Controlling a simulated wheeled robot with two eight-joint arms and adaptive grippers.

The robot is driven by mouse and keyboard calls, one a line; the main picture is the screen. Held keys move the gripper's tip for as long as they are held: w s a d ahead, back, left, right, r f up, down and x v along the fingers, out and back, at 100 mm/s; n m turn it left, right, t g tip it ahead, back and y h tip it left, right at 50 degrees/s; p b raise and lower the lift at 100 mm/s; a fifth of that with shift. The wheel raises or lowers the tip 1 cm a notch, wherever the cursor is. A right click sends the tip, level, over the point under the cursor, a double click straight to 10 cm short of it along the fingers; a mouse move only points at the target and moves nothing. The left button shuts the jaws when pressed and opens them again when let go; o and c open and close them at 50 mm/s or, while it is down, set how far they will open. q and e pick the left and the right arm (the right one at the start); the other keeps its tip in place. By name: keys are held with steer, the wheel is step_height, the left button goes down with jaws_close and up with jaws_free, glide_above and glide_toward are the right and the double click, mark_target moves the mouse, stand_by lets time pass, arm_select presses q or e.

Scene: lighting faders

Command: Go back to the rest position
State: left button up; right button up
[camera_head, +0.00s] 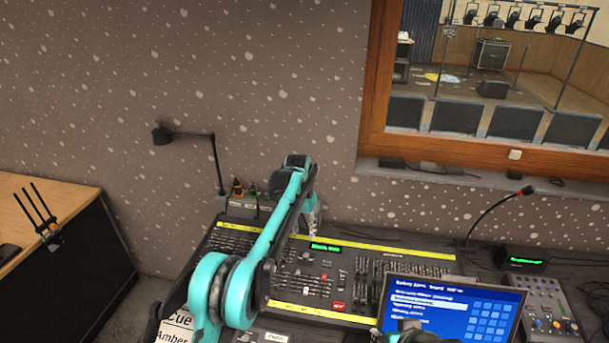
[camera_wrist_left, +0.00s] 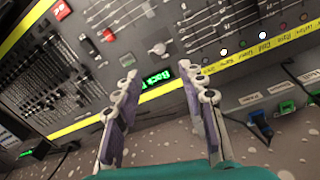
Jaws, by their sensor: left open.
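The lighting console (camera_head: 345,262) is a dark desk with rows of faders, yellow label strips and a green display (camera_head: 325,247). My left arm reaches over it from the lower left. My left gripper (camera_head: 312,218) hangs above the rear part of the console, partly hidden by its own wrist. In the left wrist view, its two purple-padded fingers (camera_wrist_left: 160,90) are spread with nothing between them, and the console's faders and green display lie beyond. A teal and dark part, apparently of my right arm, shows at the bottom edge before the laptop; its fingers cannot be made out.
A laptop (camera_head: 450,308) with a blue screen stands at the front right. A small mixer (camera_head: 545,305) and a gooseneck microphone (camera_head: 490,212) are farther right. A desk lamp (camera_head: 190,140) rises behind the console. A wooden cabinet (camera_head: 70,265) stands left.

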arm_select(q)
steer(key=s+a+r+n+t, duration=0.3)
steer(key=s+a+r, duration=0.7)
steer(key=s+r, duration=0.45)
steer(key=s+a+f+n+t, duration=0.1)
steer(key=s+a+f+t, duration=0.1)
steer(key=s, duration=1)
steer(key=s+a+f+n+t, duration=0.1)
steer(key=s+a+f, duration=0.4)
steer(key=s, duration=0.6)
steer(key=shift+s+f+t+y, duration=0.3)
steer(key=shift+s+f+t, duration=0.1)
steer(key=shift+f, duration=0.2)
